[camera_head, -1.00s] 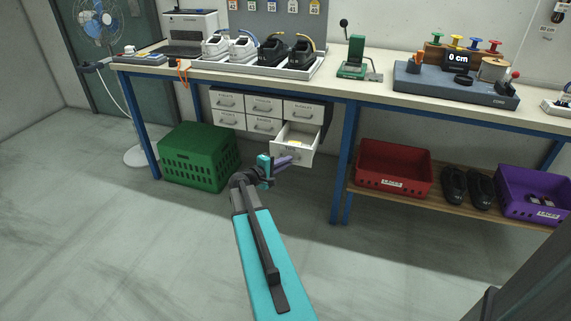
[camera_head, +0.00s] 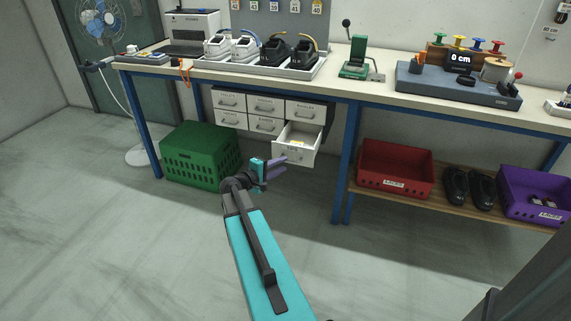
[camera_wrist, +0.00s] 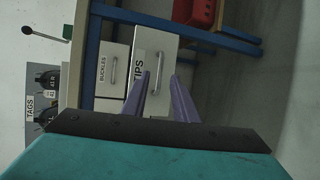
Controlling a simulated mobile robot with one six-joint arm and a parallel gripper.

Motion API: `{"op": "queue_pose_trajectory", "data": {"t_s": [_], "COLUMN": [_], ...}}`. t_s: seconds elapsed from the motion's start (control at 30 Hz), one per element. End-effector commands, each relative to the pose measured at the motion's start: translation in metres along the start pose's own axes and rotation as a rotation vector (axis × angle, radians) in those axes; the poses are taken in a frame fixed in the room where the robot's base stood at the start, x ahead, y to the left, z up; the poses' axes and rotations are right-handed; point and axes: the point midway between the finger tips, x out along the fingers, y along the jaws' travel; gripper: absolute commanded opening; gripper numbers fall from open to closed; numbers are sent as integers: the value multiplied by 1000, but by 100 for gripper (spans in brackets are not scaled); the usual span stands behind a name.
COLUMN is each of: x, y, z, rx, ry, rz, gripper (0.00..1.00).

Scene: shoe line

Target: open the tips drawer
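The tips drawer (camera_head: 293,150) is the lower right drawer of the white drawer unit under the bench. It stands pulled out, with small yellowish items inside. In the wrist view the tips drawer (camera_wrist: 152,58) shows its TIPS label and its metal handle (camera_wrist: 153,74). My gripper (camera_head: 281,168) is in front of and a little below the drawer.
Closed drawers, including the buckles drawer (camera_wrist: 108,66), sit beside it. A green crate (camera_head: 199,158) stands on the floor to the left. A blue table leg (camera_head: 347,150) and a red crate (camera_head: 395,170) are to the right. The floor in front is clear.

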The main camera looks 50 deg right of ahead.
Motion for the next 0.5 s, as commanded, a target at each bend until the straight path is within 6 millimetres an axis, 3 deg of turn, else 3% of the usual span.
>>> {"op": "queue_pose_trajectory", "data": {"t_s": [0.3, 0.5], "x": [-55, -80], "y": [0, 0], "z": [1, 2], "rx": [0, 0], "ry": [3, 2], "rz": [1, 0], "gripper": [26, 26]}}
